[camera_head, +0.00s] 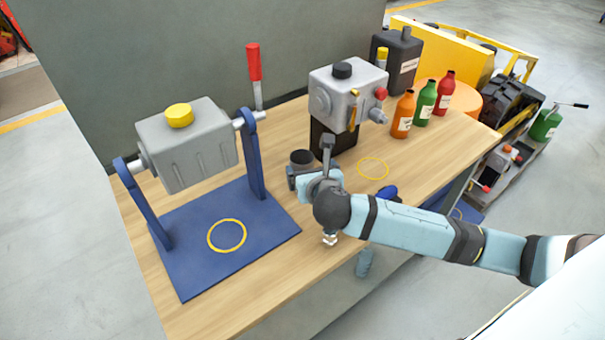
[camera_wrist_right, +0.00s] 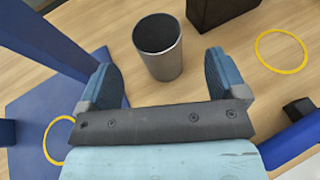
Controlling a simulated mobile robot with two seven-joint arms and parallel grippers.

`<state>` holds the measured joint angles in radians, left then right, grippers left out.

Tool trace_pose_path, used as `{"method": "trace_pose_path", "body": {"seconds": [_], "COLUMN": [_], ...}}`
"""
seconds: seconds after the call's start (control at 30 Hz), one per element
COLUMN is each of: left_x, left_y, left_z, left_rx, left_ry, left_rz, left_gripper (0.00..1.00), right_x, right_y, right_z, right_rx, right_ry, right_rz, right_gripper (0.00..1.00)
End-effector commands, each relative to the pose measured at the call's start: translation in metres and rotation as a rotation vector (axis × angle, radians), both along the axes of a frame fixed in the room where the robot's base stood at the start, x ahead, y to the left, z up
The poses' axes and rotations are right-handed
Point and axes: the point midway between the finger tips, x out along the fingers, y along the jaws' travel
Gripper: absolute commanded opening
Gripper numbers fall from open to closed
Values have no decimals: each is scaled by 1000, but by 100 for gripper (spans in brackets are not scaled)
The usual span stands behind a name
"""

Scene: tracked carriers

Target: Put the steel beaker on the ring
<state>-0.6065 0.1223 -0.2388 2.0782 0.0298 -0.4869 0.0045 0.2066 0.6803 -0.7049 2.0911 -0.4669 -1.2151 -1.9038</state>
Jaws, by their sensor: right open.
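The steel beaker (camera_head: 302,157) stands upright on the wooden bench, open at the top, partly hidden by my right gripper. It also shows whole in the right wrist view (camera_wrist_right: 160,58). My right gripper (camera_head: 298,176) is open and low over the bench, right by the beaker. In the wrist view the beaker appears in the gap between the fingertips (camera_wrist_right: 160,72), with room on both sides. One yellow ring (camera_head: 373,154) lies on the bare bench right of the beaker and also shows in the wrist view (camera_wrist_right: 258,46). Another yellow ring (camera_head: 210,244) is on the blue base plate.
The blue stand (camera_head: 255,155) holds a grey drum on the left. A grey machine (camera_head: 330,90) stands behind the beaker. Orange (camera_head: 402,118), green (camera_head: 424,103) and red (camera_head: 445,95) bottles stand at the bench's far right. Bare bench lies around the right ring.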

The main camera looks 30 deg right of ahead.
Motion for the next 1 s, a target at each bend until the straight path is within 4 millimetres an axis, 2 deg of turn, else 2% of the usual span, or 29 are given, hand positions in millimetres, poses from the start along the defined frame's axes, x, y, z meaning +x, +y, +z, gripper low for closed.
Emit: {"method": "trace_pose_path", "body": {"seconds": [0.1,0.27,0.6,0.87,0.9,1.0], "left_x": [0,0,1,1,1,1], "left_y": [2,2,-1,-2,-2,-2], "left_z": [-1,-1,-1,-1,-1,-2], "left_rx": [7,9,4,2,2,2], "left_ry": [-3,-5,-18,-18,-18,-17], "left_rz": [-6,-8,-7,-5,-6,-6], "left_gripper": [43,43,43,43,43,43], "right_x": [14,23,65,69,69,69], "right_y": [-3,-5,-13,-14,-14,-14], "right_z": [-6,-8,-21,-22,-22,-22], "right_rx": [2,2,2,1,1,1], "right_ry": [1,0,1,2,2,2], "right_rz": [-2,-1,-2,0,0,0], "right_gripper": [91,91,91,91,88,65]}}
